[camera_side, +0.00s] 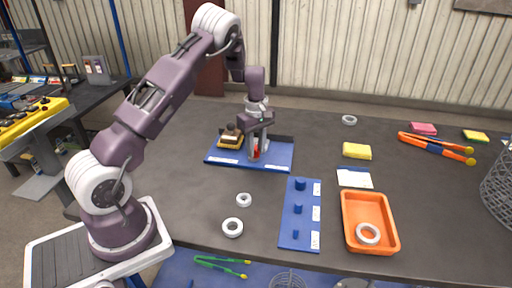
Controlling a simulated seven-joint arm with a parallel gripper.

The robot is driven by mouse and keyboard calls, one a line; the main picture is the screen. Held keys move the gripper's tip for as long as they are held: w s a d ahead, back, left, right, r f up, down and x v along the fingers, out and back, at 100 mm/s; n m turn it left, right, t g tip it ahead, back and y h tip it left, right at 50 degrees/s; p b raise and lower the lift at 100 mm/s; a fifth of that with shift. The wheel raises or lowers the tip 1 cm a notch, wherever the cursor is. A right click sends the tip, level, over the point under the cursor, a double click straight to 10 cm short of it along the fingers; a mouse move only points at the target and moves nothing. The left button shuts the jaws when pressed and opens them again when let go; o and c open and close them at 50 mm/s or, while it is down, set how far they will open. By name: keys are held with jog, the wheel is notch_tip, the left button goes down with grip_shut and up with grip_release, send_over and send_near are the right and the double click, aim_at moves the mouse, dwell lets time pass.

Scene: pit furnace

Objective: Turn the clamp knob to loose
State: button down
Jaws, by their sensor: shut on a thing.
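A blue board (225,158) with white labels along its front edge lies on the dark table. My gripper (256,153) points down over the board's middle, to the right of this block. It is shut on a small red part, seen between the fingers, which I take to be the clamp knob (257,151). The fingers cover most of it, so its turn position cannot be read.
A blue peg board (289,234), an orange tray (349,239) with a white ring in it, and loose white rings (232,227) lie in front. A yellow sponge (356,151) and orange tongs (437,146) lie to the right. A wire basket (498,180) stands at the right edge.

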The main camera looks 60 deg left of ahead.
aim_at(256, 147)
jog(key=shift+w+a, duration=0.1)
jog(key=shift+a, duration=0.1)
jog(key=c, duration=1.2)
grip_release()
notch_tip(256, 147, up, 7)
jog(key=shift+r, duration=0.1)
jog(key=s+d+r+m+t+h, duration=0.1)
jog(key=s+d+r+m+t, duration=0.1)
jog(key=s+d+r+m, duration=0.55)
jog(key=s+d+r+m+t, duration=0.15)
jog(key=s+d+r, duration=0.35)
jog(key=d+r, duration=0.55)
jog(key=s+d+m+t, duration=0.1)
jog(key=s+m, duration=0.3)
jog(key=s, duration=0.4)
jog(key=s+d+m+t+y, duration=0.1)
jog(key=s+d+m, duration=0.3)
jog(key=s, duration=0.4)
jog(key=shift+d+m, duration=0.2)
jog(key=shift+m, duration=0.4)
